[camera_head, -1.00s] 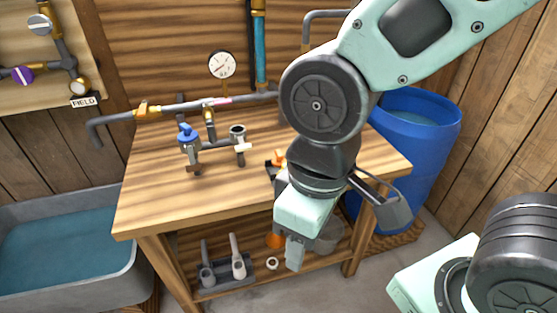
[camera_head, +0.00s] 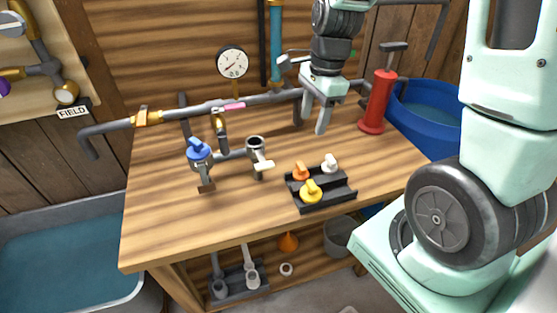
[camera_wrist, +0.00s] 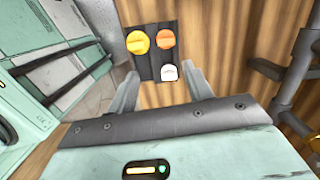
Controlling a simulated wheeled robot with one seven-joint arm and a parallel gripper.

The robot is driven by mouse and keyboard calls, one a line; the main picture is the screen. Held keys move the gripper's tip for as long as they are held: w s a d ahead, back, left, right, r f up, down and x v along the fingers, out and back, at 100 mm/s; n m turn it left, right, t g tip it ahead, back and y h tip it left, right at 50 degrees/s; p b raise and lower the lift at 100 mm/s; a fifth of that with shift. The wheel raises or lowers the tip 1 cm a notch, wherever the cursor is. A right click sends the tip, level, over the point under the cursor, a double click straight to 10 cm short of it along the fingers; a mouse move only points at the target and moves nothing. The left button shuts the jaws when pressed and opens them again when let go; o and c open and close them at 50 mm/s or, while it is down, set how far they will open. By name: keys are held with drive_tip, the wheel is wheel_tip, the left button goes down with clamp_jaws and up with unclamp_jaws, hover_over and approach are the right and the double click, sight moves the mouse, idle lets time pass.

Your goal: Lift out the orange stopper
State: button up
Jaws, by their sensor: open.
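The orange stopper (camera_head: 301,172) sits in a black tray (camera_head: 325,201) on the wooden bench, beside a yellow stopper (camera_head: 311,190) and a white stopper (camera_head: 330,164). In the wrist view the orange stopper (camera_wrist: 165,37) is at the top centre, right of the yellow stopper (camera_wrist: 138,42) and above the white stopper (camera_wrist: 169,72). My gripper (camera_head: 322,126) is open and empty, pointing down above the bench behind the tray.
A red pump (camera_head: 375,103) stands right of my gripper. A blue-handled valve (camera_head: 198,152) and an open pipe fitting (camera_head: 256,150) stand left of the tray. A pipe (camera_head: 205,109) with a gauge (camera_head: 232,63) runs along the back. The bench front (camera_head: 240,220) is clear.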

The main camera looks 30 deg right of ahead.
sight(302, 165)
drive_tip(key=shift+m, duration=0.6)
drive_tip(key=f, duration=0.5)
drive_tip(key=w+f, duration=0.1)
drive_tip(key=f, duration=0.5)
drive_tip(key=a+f, duration=0.1)
drive_tip(key=f, duration=0.5)
drive_tip(key=shift+w+f+p, duration=0.2)
drive_tip(key=shift+w+p, duration=0.1)
drive_tip(key=shift+p, duration=0.1)
drive_tip(key=c, duration=0.7)
